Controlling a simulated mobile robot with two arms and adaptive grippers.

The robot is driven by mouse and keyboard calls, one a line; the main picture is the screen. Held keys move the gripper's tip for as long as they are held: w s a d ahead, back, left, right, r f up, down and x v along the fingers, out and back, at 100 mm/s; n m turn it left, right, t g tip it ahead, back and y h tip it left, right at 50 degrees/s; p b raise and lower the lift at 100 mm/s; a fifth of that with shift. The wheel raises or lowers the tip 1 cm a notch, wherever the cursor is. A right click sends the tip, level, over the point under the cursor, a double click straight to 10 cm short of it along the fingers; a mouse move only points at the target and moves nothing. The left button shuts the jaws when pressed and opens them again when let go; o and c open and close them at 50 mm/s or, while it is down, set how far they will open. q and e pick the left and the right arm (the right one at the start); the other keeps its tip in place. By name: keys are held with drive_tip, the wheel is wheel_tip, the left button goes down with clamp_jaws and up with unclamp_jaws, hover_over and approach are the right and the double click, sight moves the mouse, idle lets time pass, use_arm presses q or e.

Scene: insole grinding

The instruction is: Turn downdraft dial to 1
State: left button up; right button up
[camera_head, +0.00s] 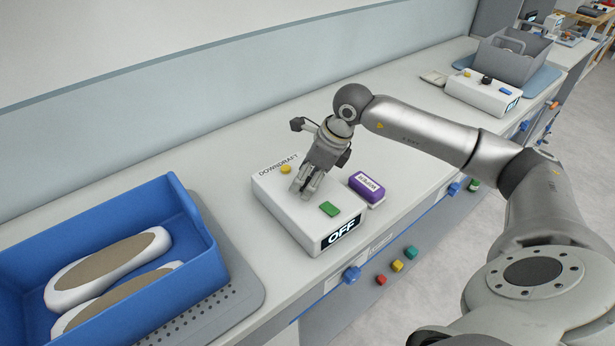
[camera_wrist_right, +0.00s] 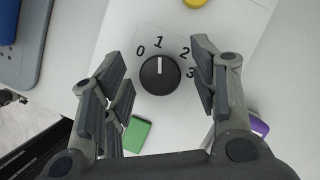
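The downdraft box (camera_head: 265,195) is a white control unit on the bench. Its front display (camera_head: 343,233) reads OFF. My right gripper (camera_head: 304,188) is over the box and hides the dial in the head view. In the right wrist view the black round dial (camera_wrist_right: 160,75) sits between the fingers of the right gripper (camera_wrist_right: 158,68). The fingers are open, one on each side, with visible gaps to the dial. The dial's white mark points up toward the printed 1, with 0 to the left and 2 and 3 to the right. My left gripper is not in view.
A yellow button (camera_head: 286,169) and a green button (camera_head: 329,209) are on the box. A purple block (camera_head: 367,187) stands just right of it. A blue bin (camera_head: 190,240) with insoles is at left. Another control box (camera_head: 480,95) and a grey bin (camera_head: 512,62) are farther back.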

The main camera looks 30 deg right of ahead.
drive_tip(key=shift+r, duration=0.15)
drive_tip(key=v, duration=1.1)
drive_tip(key=shift+r, duration=0.35)
drive_tip(key=shift+s+d, duration=0.1)
drive_tip(key=shift+d, duration=0.05)
